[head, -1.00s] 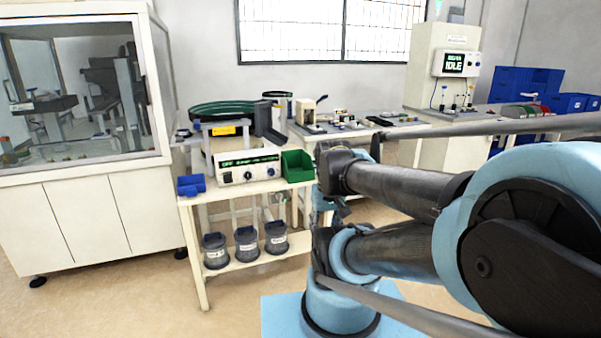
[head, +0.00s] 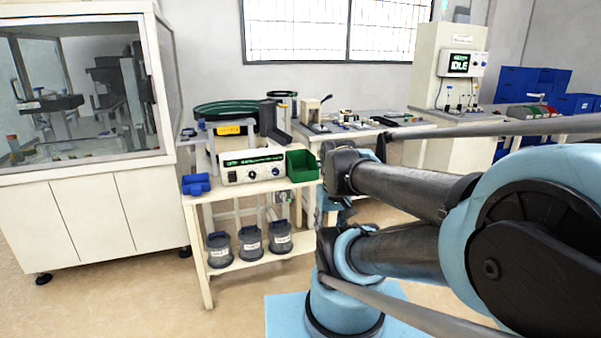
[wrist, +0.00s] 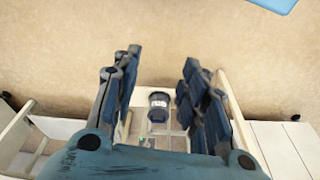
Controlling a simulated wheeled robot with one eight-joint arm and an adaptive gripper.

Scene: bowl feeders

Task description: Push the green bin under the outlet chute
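The green bin (head: 303,168) stands upright on the right front end of the white feeder table (head: 226,193), right of the controller box. The dark outlet chute (head: 269,119) slopes down behind the controller; its lower end is just left of and behind the bin in the head view. I cannot tell the exact gap between them. My gripper (wrist: 155,98) shows in the wrist view with its two blue fingers wide apart and nothing held between them. It points down over the floor and the table's lower shelf. In the head view my arm mostly hides it, close to the table's right end.
The controller box (head: 252,168) and a blue bin (head: 195,185) stand on the tabletop. The green-rimmed feeder bowl (head: 225,108) is behind. Three lidded jars (head: 251,241) stand on the lower shelf. A glazed cabinet (head: 85,100) closes the left. The floor (head: 110,300) in front is clear.

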